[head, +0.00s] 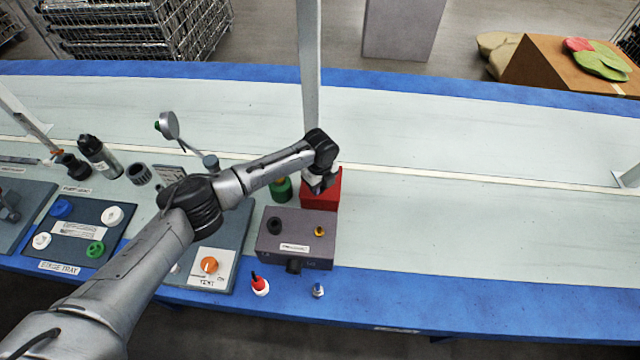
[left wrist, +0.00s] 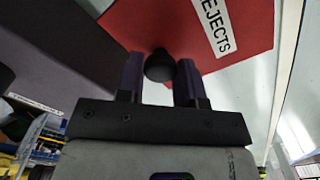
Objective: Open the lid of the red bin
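The red bin (head: 322,192) stands on the pale work surface behind a grey box. Its lid looks closed; in the left wrist view the red lid (left wrist: 128,25) carries a white "REJECTS" label (left wrist: 212,22) and a round black knob (left wrist: 160,66). My left gripper (head: 322,186) is over the bin and partly hides its top. In the left wrist view its two dark fingers (left wrist: 160,80) are apart, one on each side of the knob, with little room between; firm contact is not visible. My right gripper is not in view.
A grey box (head: 295,240) with a black and a yellow knob stands just in front of the bin. A green cylinder (head: 281,190) is left of the bin. A grey post (head: 309,60) rises behind it. The surface to the right is clear.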

